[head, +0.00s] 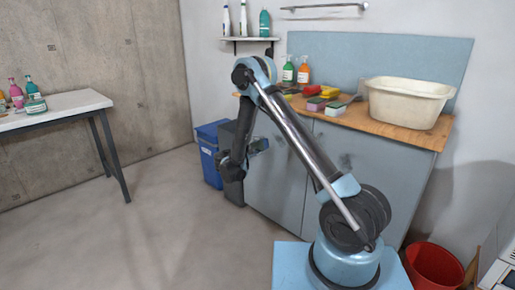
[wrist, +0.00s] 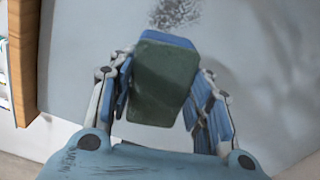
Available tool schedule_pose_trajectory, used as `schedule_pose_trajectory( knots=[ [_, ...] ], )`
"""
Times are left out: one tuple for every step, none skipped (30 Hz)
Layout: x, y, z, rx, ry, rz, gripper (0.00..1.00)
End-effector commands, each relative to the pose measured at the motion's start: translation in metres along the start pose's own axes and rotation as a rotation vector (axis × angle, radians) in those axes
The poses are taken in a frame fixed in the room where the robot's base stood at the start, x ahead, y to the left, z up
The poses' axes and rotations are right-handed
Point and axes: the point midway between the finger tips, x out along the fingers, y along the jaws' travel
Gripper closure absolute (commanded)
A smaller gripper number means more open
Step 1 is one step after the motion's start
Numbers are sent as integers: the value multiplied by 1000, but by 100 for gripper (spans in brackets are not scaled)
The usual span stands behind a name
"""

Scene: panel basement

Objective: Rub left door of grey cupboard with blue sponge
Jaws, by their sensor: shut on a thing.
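The grey cupboard (head: 365,160) stands under the wooden counter against the back wall. Its left door (head: 278,185) is partly hidden behind my arm. A dark speckled smudge (wrist: 176,12) shows on the grey door surface at the top of the wrist view. My gripper (head: 256,148) is in front of the left door's upper left part. In the wrist view my gripper (wrist: 165,95) is shut on the blue sponge (wrist: 165,40), which has a dark green face. The sponge is close to the door; I cannot tell whether it touches.
The counter (head: 390,128) holds a cream basin (head: 408,102), several coloured sponges and spray bottles (head: 303,69). A blue bin (head: 209,155) and a dark bin stand left of the cupboard. A red bucket (head: 434,266) is at lower right.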

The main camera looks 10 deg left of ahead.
Motion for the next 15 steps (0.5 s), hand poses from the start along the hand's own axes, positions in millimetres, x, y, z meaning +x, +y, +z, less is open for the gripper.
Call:
schedule_pose_trajectory(
  knots=[
    [5,0,1,0,-2,-1,74],
    [7,0,1,0,-3,-1,74],
    [11,0,1,0,-3,-1,74],
    [14,0,1,0,-3,-1,74],
    [17,0,2,0,-3,-1,74],
    [21,0,2,0,-3,-1,74],
    [23,0,2,0,-4,-1,74],
    [26,0,2,0,-4,-1,74],
    [30,0,2,0,-4,-1,74],
    [34,0,2,0,-4,-1,74],
    [36,0,2,0,-4,-1,74],
    [40,0,2,0,-3,-1,74],
    [42,0,2,0,-3,-1,74],
    [44,0,2,0,-3,-1,74],
    [47,0,2,0,-3,-1,74]
  ],
)
